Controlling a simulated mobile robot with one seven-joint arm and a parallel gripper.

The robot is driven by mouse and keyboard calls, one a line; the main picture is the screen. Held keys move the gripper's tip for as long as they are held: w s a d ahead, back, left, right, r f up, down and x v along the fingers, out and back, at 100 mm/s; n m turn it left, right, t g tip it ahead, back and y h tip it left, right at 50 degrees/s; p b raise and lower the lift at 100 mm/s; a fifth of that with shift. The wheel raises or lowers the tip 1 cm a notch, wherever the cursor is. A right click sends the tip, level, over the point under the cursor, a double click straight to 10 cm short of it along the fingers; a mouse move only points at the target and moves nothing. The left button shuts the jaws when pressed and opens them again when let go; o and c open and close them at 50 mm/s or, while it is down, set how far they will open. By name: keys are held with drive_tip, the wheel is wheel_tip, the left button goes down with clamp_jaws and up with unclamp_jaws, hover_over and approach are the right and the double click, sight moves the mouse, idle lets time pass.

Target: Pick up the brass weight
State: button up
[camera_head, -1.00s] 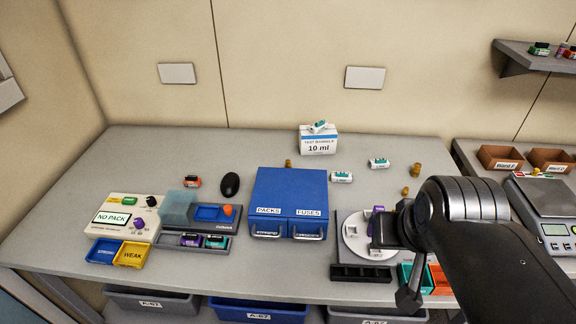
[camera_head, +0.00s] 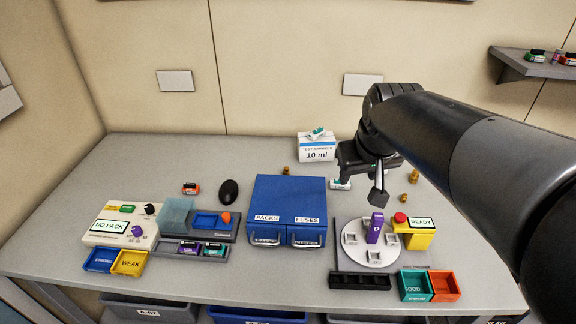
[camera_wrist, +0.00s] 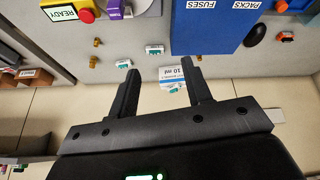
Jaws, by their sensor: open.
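Several small brass weights stand on the grey bench. One brass weight (camera_head: 286,171) is behind the blue cabinet, left of the white box. Two more, a farther brass weight (camera_head: 414,176) and a nearer brass weight (camera_head: 404,198), are to the right of my gripper (camera_head: 362,184). In the wrist view two brass weights (camera_wrist: 97,42) (camera_wrist: 93,61) are left of my gripper (camera_wrist: 160,67), and one (camera_wrist: 199,58) is just beyond the right finger. My gripper is open and empty above the back of the bench, touching no weight.
A blue cabinet (camera_head: 290,205), a white 10 ml box (camera_head: 317,150) and white-and-teal vials (camera_head: 340,184) are near my gripper. A round tester with a purple pack (camera_head: 375,230) stands in front. The bench is clear at back left.

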drive_tip(key=w+a+f+n, duration=0.1)
drive_tip(key=w+a+f, duration=0.15)
drive_tip(key=w, duration=0.45)
drive_tip(key=w+a+f+n, duration=0.15)
drive_tip(key=w+a, duration=0.25)
drive_tip(key=w, duration=0.4)
drive_tip(key=n+g+y, duration=0.2)
approach(287, 168)
drive_tip(key=x, duration=0.5)
drive_tip(key=shift+w+a, duration=0.15)
drive_tip(key=shift+w, duration=0.05)
drive_tip(key=x, duration=0.5)
drive_tip(key=shift+s+f, duration=0.1)
drive_tip(key=shift+f, duration=0.05)
drive_tip(key=shift+c, duration=0.3)
clamp_jaws()
